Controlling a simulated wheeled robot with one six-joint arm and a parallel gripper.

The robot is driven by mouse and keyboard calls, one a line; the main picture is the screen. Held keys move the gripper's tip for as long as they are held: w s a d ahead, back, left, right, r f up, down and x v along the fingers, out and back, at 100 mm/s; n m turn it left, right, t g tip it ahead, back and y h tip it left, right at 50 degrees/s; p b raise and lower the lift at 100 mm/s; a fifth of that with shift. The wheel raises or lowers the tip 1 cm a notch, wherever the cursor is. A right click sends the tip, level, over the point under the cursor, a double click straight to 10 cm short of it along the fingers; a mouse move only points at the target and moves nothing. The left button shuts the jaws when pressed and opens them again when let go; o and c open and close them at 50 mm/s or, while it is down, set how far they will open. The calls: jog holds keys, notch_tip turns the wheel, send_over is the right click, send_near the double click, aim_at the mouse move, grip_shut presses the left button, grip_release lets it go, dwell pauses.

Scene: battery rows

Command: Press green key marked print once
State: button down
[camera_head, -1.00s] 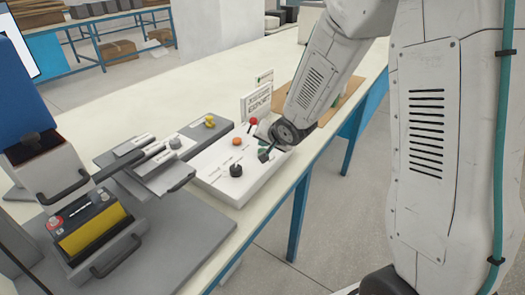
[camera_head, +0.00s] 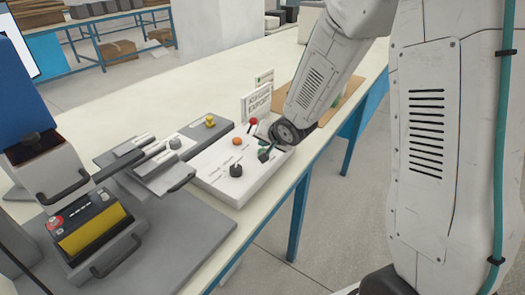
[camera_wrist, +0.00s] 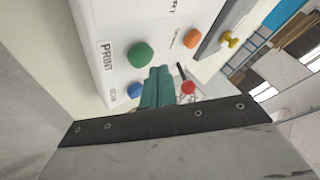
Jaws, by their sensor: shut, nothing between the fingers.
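The green key (camera_wrist: 140,54) is a round domed button on a white panel, with the label PRINT (camera_wrist: 106,56) beside it in the wrist view. My gripper (camera_wrist: 160,72) has its two teal fingers shut together with nothing between them. In the wrist view the fingertips appear just below and right of the green key, with a visible gap in the picture. Whether they touch the panel cannot be told. In the head view my gripper (camera_head: 266,152) is small and dark over the right part of the white control box (camera_head: 222,184), and the green key cannot be made out clearly.
A blue button (camera_wrist: 134,91), an orange button (camera_wrist: 192,38) and a red knob (camera_wrist: 187,88) lie close around the fingers. A black knob (camera_head: 236,170) stands on the box's near side. A sign (camera_head: 257,103) stands behind. A battery fixture (camera_head: 92,228) is at left.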

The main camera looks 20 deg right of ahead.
jog(key=shift+f, duration=0.1)
dwell(0.4)
jog(key=shift+f, duration=0.35)
jog(key=shift+f, duration=0.5)
dwell(0.8)
jog(key=shift+r, duration=0.9)
jog(key=shift+r, duration=2.55)
